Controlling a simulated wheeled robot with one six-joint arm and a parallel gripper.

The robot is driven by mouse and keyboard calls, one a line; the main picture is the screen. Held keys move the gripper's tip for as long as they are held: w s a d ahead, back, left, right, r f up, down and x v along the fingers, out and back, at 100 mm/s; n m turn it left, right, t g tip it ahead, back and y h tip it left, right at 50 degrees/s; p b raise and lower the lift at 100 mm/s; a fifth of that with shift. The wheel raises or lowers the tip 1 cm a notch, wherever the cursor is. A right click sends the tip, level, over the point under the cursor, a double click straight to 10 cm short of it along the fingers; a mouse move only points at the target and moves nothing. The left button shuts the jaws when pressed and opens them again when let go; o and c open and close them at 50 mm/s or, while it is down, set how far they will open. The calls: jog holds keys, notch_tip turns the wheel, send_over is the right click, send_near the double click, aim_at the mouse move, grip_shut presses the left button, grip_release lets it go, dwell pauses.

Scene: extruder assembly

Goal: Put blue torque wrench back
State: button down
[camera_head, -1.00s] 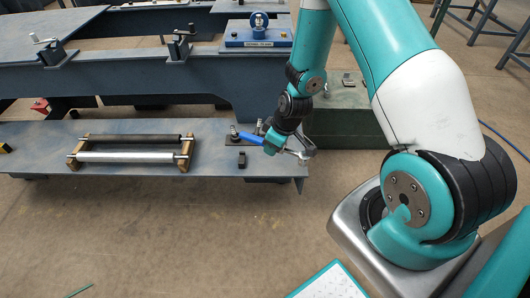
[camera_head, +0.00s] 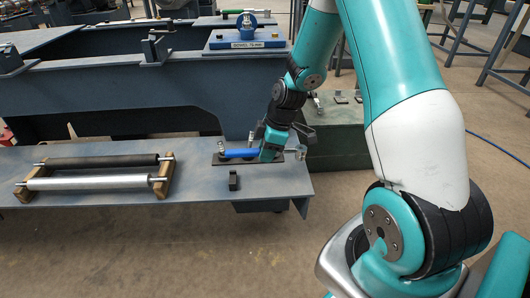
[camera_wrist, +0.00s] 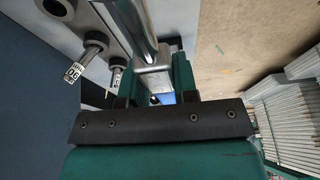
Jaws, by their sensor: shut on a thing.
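The blue torque wrench (camera_head: 238,153) lies roughly level over the right end of the low steel bench (camera_head: 203,187). Its blue handle points left in the head view and its metal end sticks out right of my gripper (camera_head: 268,158). My gripper is shut on it. In the wrist view, the wrench's metal shaft (camera_wrist: 152,68) and a bit of blue show at my jaws. A dark holder plate (camera_head: 218,161) with short posts is right under or beside the wrench; I cannot tell whether they touch.
A rack with a black and a silver roller (camera_head: 90,182) is on the bench's left. A blue device (camera_head: 247,38) is on the higher frame behind. A green box (camera_head: 338,135) stands to the right.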

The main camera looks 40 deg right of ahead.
jog(key=b, duration=0.4)
send_over(263, 182)
jog(key=shift+s+d+f, duration=0.1)
jog(key=shift+f, duration=1.05)
jog(key=shift+s+d+f, duration=0.1)
jog(key=shift+d+f, duration=0.05)
jog(key=shift+f, duration=1.05)
jog(key=shift+s+d+f, duration=0.1)
jog(key=shift+f, duration=1.05)
jog(key=shift+f+b, duration=0.8)
jog(key=shift+f, duration=0.2)
jog(key=c, duration=0.8)
grip_release()
jog(key=p+v, duration=0.6)
jog(key=v, duration=1.1)
jog(key=shift+s+r, duration=0.1)
jog(key=shift+r, duration=0.1)
